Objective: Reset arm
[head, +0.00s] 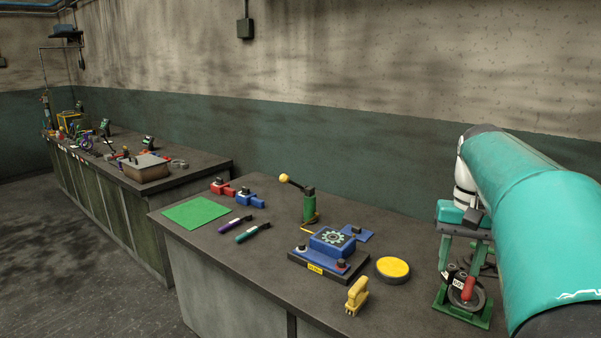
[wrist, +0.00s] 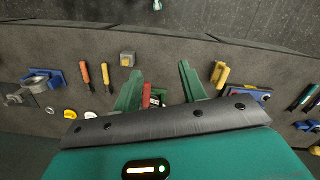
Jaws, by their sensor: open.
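My gripper (wrist: 160,88) shows in the wrist view as two green fingers standing apart, with a dark bar across their base. It is open, and it points down over the workbench. Behind and between the fingers, a red and green item (wrist: 147,96) shows in part; I cannot tell whether anything touches it. In the head view my teal arm fills the right side and its end reaches over the right part of the bench, where a green-based item with a red part (head: 468,289) stands. The fingertips are hard to tell apart from that item there.
The near bench (head: 270,262) carries a blue fixture (head: 332,241), a yellow disc (head: 392,268), a yellow block (head: 357,295), a green mat (head: 196,213) and a yellow-knobbed lever (head: 309,203). A cluttered second bench (head: 205,163) stands to the left. The wall is close behind.

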